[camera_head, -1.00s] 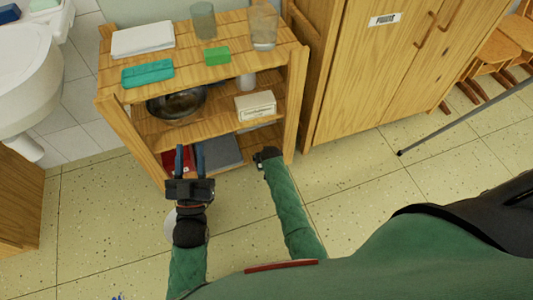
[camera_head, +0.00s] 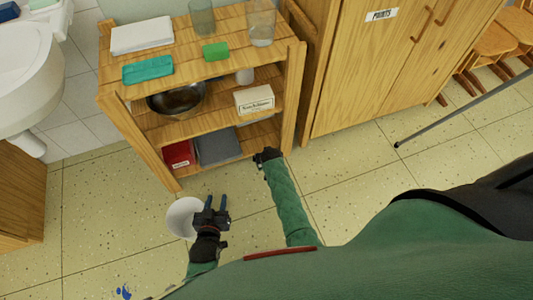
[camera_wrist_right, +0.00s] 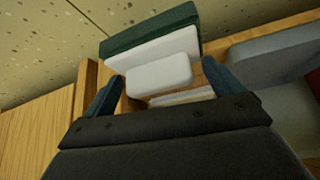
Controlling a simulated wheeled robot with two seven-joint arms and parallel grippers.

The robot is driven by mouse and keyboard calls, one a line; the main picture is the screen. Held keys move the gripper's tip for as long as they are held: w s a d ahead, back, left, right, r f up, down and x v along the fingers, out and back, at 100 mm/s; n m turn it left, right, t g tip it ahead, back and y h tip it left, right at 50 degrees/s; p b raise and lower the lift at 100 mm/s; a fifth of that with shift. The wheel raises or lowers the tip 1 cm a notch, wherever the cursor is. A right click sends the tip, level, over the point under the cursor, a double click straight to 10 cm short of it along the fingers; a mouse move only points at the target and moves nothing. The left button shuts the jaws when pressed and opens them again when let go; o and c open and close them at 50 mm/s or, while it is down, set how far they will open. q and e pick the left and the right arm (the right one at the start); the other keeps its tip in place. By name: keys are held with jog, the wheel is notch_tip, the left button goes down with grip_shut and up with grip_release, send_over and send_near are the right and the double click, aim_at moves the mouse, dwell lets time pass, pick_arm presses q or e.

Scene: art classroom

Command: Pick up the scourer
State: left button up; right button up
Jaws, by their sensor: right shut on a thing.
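The scourer (camera_wrist_right: 150,45), a block with a dark green layer and a white layer, shows in the right wrist view just beyond and between the fingers of my right gripper (camera_wrist_right: 160,85). A smaller white block face lies in front of it between the fingertips. The right gripper is shut on it. In the head view my right gripper (camera_head: 266,155) is at the shelf's lower right front, and the scourer is hidden there. My left gripper (camera_head: 215,201) is open and empty, low in front of the shelf, above the floor.
A white round thing (camera_head: 184,217) is by my left gripper. A cabinet (camera_head: 370,60) stands right.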

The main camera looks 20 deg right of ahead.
pick_arm(q)
jog(key=s+a+f+g+y+p, duration=0.1)
jog(key=s+f+g+p, duration=0.1)
jog(key=s+f+g, duration=0.4)
jog(key=s+f, duration=0.5)
jog(key=f, duration=0.2)
jog(key=shift+a+f, duration=0.2)
jog(key=shift+f, duration=0.2)
pick_arm(e)
jog(key=s, duration=0.3)
jog(key=shift+s+a, duration=0.15)
jog(key=shift+a, duration=0.15)
